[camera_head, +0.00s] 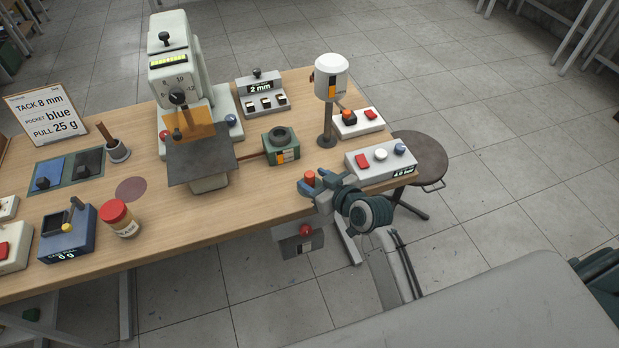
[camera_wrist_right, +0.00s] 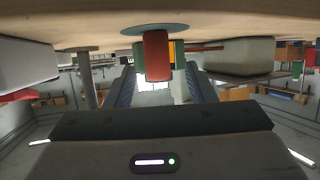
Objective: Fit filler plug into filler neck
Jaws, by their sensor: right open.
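The likely filler plug is a small red cylinder (camera_head: 309,176) near the table's front right edge. In the right wrist view, the red cylinder (camera_wrist_right: 156,55) stands against a teal disc (camera_wrist_right: 154,28) at the tabletop. My right gripper (camera_head: 311,183) is open, with its blue fingers around the red cylinder. In the wrist view, the gripper (camera_wrist_right: 158,90) has a finger on each side of it, with gaps visible. The likely filler neck is the dark round collar (camera_head: 281,135) on a green block (camera_head: 283,154), behind and left of the gripper. My left gripper is not in view.
A white tank on a post (camera_head: 331,78) stands behind the gripper. A button box (camera_head: 382,160) is close on its right. A grey press (camera_head: 179,60) with a dark plate (camera_head: 201,160) stands left. The wooden table (camera_head: 250,190) is bare left of the gripper.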

